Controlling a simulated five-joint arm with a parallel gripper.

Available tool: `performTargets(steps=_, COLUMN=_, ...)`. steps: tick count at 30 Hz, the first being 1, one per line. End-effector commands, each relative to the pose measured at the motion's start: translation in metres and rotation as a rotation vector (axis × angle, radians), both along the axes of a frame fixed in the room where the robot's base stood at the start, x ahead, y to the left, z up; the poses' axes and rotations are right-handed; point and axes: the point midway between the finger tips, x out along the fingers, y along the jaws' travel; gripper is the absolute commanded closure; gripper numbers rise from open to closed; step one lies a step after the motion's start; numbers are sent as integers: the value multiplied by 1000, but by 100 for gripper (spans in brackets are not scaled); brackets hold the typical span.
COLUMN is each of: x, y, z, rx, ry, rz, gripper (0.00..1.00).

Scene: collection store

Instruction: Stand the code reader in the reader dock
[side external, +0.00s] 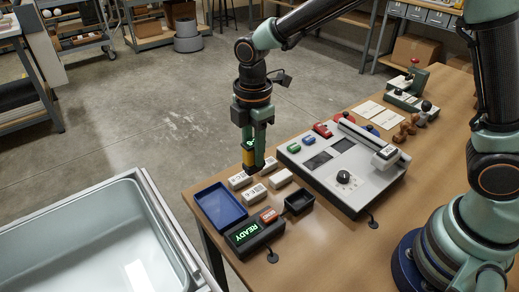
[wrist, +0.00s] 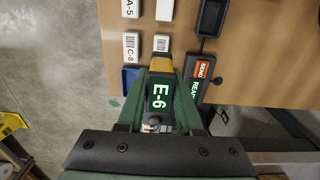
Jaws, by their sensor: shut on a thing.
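My gripper (side external: 254,164) is shut on the code reader (side external: 249,145), a dark device with a yellow nose. In the wrist view the code reader (wrist: 160,95) shows "E-6" in white on a green screen, and its yellow nose points at a white box with a barcode (wrist: 161,43). My gripper's fingers (wrist: 162,85) lie on both sides of it. In the side view it hangs upright beside the white boxes; I cannot tell whether it touches anything. A small black open-topped holder (side external: 299,203), perhaps the reader dock, stands right of the boxes and also shows in the wrist view (wrist: 210,18).
Several white boxes (side external: 281,178) stand close by, some labelled A-5 and C-8. A blue tray (side external: 221,207) and a READY/SEND unit (side external: 254,236) are at the front. A grey console (side external: 343,166) fills the table behind. A large grey basin (side external: 80,235) stands left of the table.

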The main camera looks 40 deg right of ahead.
Motion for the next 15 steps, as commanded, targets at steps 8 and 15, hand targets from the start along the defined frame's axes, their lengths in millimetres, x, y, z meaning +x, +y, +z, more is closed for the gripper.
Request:
performTargets(steps=8, x=0, y=0, z=0, rx=0, ry=0, rz=0, gripper=100)
performTargets(steps=15, x=-21, y=-21, z=-2, rx=0, ry=-1, rz=-2, gripper=100)
